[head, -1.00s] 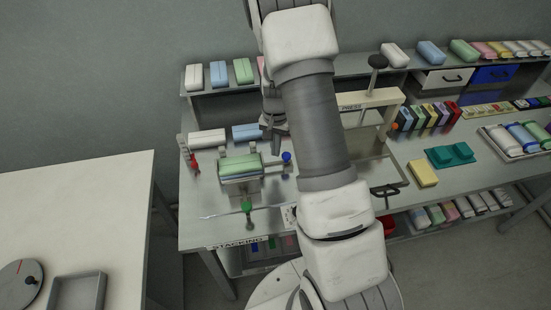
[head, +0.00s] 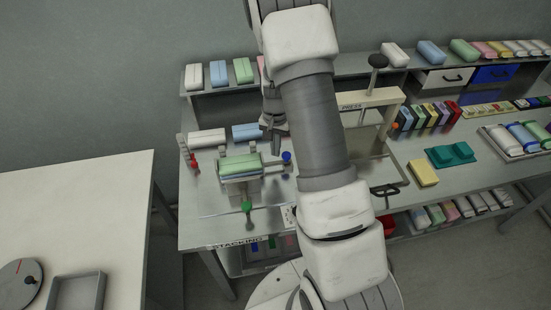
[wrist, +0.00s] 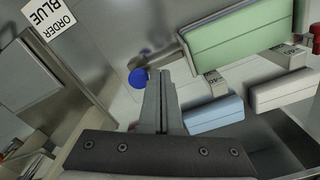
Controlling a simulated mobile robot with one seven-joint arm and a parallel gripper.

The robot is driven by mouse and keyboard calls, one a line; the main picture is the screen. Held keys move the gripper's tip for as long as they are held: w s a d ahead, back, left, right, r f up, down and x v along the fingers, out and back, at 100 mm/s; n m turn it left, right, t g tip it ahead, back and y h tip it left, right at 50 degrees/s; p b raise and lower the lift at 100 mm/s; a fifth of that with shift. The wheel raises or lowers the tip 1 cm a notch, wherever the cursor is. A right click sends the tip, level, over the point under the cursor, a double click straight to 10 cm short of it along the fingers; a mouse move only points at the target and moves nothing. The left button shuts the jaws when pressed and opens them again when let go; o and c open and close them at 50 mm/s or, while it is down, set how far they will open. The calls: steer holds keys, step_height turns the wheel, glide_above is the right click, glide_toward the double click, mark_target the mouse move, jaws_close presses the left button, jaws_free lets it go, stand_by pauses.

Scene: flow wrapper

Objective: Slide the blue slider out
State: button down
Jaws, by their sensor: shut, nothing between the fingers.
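The blue slider's round knob (head: 287,157) sticks out at the right side of the wrapper fixture (head: 241,180) on the bench. In the wrist view the blue knob (wrist: 138,78) is just left of my fingertips, on the end of a grey rod. My gripper (head: 276,150) is shut and empty, with its fingers just left of the knob in the head view. It also shows in the wrist view (wrist: 160,76). I cannot tell whether the fingers touch the knob or rod. Green and blue blocks (head: 240,164) lie in the fixture.
A red knob (head: 194,167) is at the fixture's left and a green knob (head: 247,206) at its front. White (head: 207,135) and light blue (head: 246,132) blocks lie behind. A press (head: 370,100) stands right. An "ORDER BLUE" card (wrist: 48,18) shows in the wrist view.

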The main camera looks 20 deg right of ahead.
mark_target(276, 162)
steer(key=shift+f+b, duration=1.2)
steer(key=shift+f, duration=0.4)
steer(key=shift+d, duration=0.15)
steer(key=shift+s+d+b, duration=0.25)
steer(key=shift+d, duration=1.05)
steer(key=shift+s+d+b, duration=0.2)
steer(key=shift+s+d, duration=0.05)
steer(key=shift+d, duration=1.1)
steer(key=shift+w+a, duration=0.1)
steer(key=shift+a, duration=0.5)
steer(key=shift+r, duration=0.1)
